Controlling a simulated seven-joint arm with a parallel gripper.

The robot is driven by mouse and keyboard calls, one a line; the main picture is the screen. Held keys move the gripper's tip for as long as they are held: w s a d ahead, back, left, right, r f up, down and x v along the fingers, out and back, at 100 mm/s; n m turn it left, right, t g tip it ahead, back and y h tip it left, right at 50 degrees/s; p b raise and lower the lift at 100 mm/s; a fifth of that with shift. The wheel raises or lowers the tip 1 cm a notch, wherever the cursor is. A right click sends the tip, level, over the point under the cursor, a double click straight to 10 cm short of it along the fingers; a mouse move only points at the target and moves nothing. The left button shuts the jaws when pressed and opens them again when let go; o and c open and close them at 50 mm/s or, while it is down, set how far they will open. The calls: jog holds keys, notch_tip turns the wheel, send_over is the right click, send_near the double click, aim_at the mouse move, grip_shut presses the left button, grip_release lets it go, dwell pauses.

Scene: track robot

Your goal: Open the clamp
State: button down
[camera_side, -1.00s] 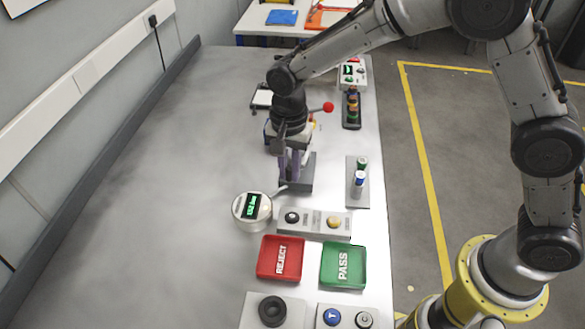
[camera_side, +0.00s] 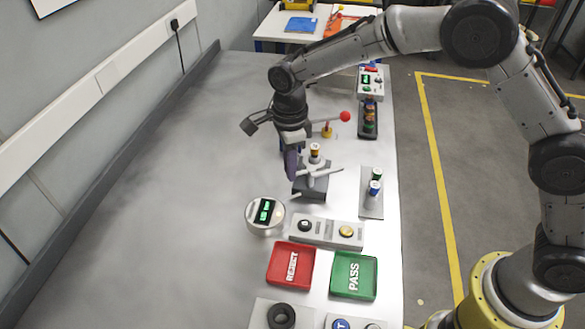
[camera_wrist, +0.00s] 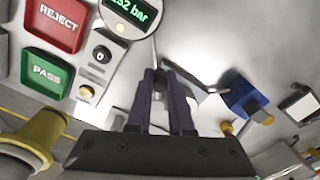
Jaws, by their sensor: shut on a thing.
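The clamp shows in the side view as a dark grey block (camera_side: 310,190) with pale metal bars (camera_side: 322,171) on top. A small cylinder with a yellow band (camera_side: 315,152) stands upright at the block. My gripper (camera_side: 291,168) is at the block's left edge, its purple fingers pointing down. In the wrist view my gripper (camera_wrist: 165,85) has its fingers close together on a grey piece between them. This seems to be the clamp's handle (camera_wrist: 158,88), mostly hidden by the fingers.
A round gauge (camera_side: 265,215) stands just in front, near a switch panel (camera_side: 327,231). A red-knobbed lever (camera_side: 345,116) stands behind. The bench's left side is clear.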

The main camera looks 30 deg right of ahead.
jog(key=shift+w+d+r+m, duration=0.15)
jog(key=shift+w+m, duration=0.25)
jog(key=shift+m, duration=0.5)
jog(key=c, duration=0.8)
grip_release()
notch_tip(320, 180, up, 14)
jog(key=shift+f, duration=0.15)
jog(key=shift+d, duration=0.1)
